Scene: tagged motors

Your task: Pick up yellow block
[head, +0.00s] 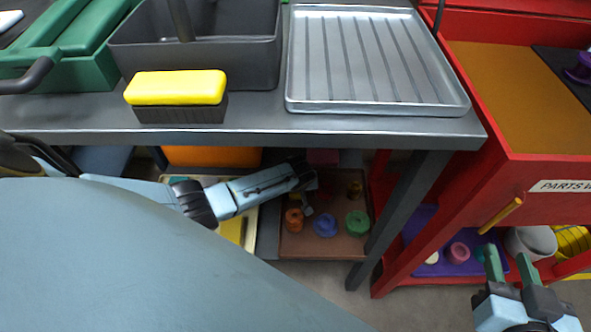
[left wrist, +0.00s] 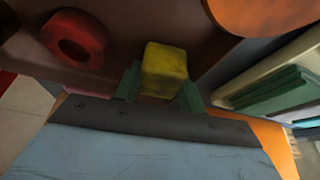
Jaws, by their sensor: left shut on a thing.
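The yellow block (left wrist: 165,68) shows in the left wrist view between the green fingers of my left gripper (left wrist: 160,90), which is shut on it. In the head view my left gripper (head: 308,182) reaches under the grey table, over a brown tray (head: 322,246); I cannot make out the block there. My right gripper (head: 510,264) is at the lower right of the head view, its two green fingers apart with nothing between them.
A yellow-topped brush (head: 177,88), a dark bin (head: 200,50) and a ribbed metal tray (head: 372,60) stand on the grey table (head: 300,122). The brown tray holds several coloured pieces. A red bench (head: 470,190) is at right. A red ring (left wrist: 75,40) shows in the left wrist view.

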